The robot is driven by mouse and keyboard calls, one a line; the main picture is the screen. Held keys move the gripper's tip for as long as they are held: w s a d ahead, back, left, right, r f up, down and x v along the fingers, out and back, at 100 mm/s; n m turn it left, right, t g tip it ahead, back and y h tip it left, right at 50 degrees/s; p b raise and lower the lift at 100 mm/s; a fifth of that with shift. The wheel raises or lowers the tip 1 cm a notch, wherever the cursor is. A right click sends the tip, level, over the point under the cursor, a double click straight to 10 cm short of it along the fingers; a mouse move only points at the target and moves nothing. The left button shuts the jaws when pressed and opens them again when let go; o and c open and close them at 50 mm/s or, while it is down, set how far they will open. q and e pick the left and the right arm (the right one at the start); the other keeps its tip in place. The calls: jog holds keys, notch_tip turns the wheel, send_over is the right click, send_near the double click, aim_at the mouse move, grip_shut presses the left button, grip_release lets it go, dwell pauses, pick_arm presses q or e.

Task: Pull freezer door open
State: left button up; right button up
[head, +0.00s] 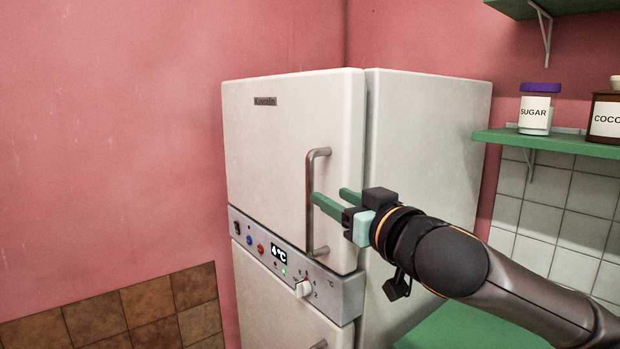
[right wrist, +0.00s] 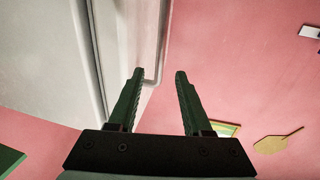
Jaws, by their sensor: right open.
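A white refrigerator stands in the corner in the head view. Its upper door (head: 265,150) looks shut and has a grey vertical bar handle (head: 311,165) near its right edge. A lower door (head: 275,310) lies below the control panel; which door is the freezer's is not marked. My right gripper (head: 328,198) is open and empty, its green fingers pointing at the upper handle's lower half. In the right wrist view, the handle (right wrist: 163,40) shows between and beyond the fingertips (right wrist: 159,72). I cannot tell whether they touch it. My left gripper is out of view.
The control panel (head: 290,262) with knob and buttons juts out between the doors. A green shelf (head: 550,141) at right carries a sugar jar (head: 536,115) and a cocoa jar (head: 606,120). A green surface (head: 465,330) lies below my right arm. Space left of the refrigerator looks clear.

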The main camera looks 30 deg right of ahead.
aim_at(312, 185)
jog(key=w, duration=0.3)
jog(key=w+p, duration=0.1)
jog(key=w, duration=0.2)
jog(key=w+d+p, duration=0.1)
jog(key=w, duration=0.1)
jog(key=shift+w, duration=0.4)
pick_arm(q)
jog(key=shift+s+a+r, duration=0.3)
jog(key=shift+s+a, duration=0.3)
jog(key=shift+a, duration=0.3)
pick_arm(e)
jog(key=shift+w, duration=0.35)
grip_shut()
